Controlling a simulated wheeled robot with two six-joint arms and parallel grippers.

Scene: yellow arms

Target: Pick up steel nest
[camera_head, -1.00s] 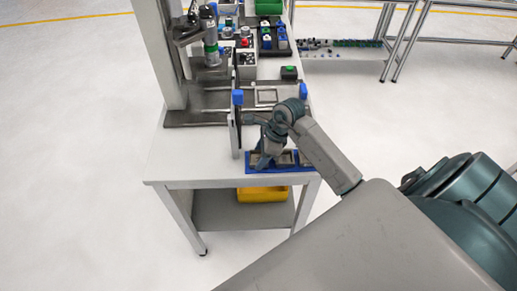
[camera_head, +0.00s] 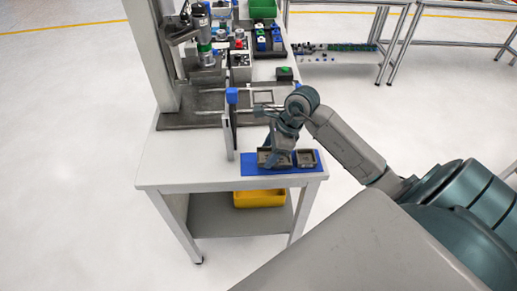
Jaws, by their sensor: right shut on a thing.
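Two dark square steel nests sit at the blue mat (camera_head: 250,169) near the table's front edge in the head view. The left steel nest (camera_head: 265,157) is under my right gripper (camera_head: 277,155); the right steel nest (camera_head: 306,158) lies beside it. My right gripper points down and is shut on the left nest, partly hiding it. I cannot tell whether this nest touches the mat. My left gripper is not in view.
A press with a camera-like head (camera_head: 203,45) stands behind left. A fixture with a blue-topped post (camera_head: 230,125) and a square frame (camera_head: 263,97) is just behind the mat. Block trays and a green bin (camera_head: 263,8) are further back. A yellow bin (camera_head: 260,198) is on the lower shelf.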

